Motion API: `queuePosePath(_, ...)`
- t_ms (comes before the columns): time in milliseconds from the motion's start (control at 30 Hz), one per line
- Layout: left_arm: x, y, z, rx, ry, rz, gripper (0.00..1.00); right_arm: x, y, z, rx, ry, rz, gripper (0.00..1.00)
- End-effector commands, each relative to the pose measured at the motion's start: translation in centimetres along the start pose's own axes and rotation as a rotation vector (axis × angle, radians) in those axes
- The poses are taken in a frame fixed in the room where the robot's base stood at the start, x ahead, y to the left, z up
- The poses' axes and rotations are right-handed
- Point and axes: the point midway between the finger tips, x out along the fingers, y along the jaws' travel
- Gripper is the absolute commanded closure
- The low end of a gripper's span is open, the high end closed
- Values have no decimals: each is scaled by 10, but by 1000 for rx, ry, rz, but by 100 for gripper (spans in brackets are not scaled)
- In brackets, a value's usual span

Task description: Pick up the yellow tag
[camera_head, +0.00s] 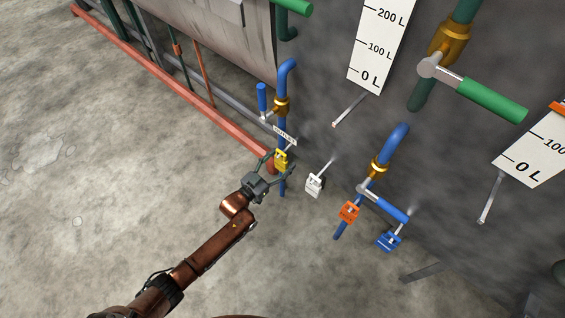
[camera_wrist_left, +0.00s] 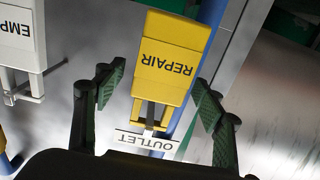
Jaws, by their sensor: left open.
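The yellow tag (camera_head: 281,160) hangs in front of a blue pipe in the head view. In the left wrist view the yellow tag (camera_wrist_left: 170,62) appears upside down, reads REPAIR, and has a yellow and metal hook part towards an OUTLET label (camera_wrist_left: 146,143). My left gripper (camera_head: 272,166) is open, its fingers on either side of the tag. In the left wrist view the left gripper's green-padded fingers (camera_wrist_left: 158,95) are spread, with visible gaps between them and the tag. My right gripper does not show.
A white tag (camera_head: 314,185), an orange tag (camera_head: 349,212) and a blue tag (camera_head: 388,241) hang to the right. The blue pipe (camera_head: 283,110) with its valve stands close by the gripper. The floor (camera_head: 100,190) at left is clear.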

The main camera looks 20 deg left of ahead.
Motion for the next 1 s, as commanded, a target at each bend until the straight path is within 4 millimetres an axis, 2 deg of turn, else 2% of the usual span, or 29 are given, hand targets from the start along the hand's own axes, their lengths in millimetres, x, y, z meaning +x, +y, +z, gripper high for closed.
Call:
queuePosePath(267, 2, 0, -1, 1, 0, 0, 36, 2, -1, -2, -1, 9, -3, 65)
queuePosePath(900, 2, 0, -1, 1, 0, 0, 80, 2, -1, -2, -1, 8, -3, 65)
queuePosePath(1000, 2, 0, -1, 1, 0, 0, 82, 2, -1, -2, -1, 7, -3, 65)
